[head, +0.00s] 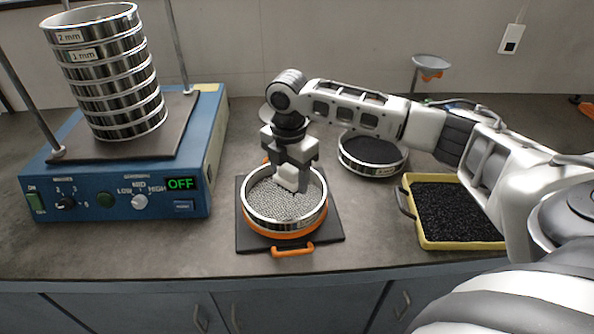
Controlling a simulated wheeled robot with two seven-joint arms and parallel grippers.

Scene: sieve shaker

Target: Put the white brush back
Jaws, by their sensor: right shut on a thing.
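My right gripper (291,165) reaches in from the right and points down over a round steel sieve (317,206) holding light grey grains. It is shut on a small white block, apparently the white brush (288,180), whose lower end is at or just above the grains. I cannot tell whether it touches them. The gripper hides much of the brush. The sieve sits in an orange holder (292,250) on a dark square mat (330,236). My left gripper is out of view.
A blue shaker (120,205) reading OFF carries a tilted-looking sieve stack (112,85) at left. A sieve with black grains (374,152) stands behind right. A yellow tray (411,178) of black grains lies at right. A stand with a dish (431,63) is at the back.

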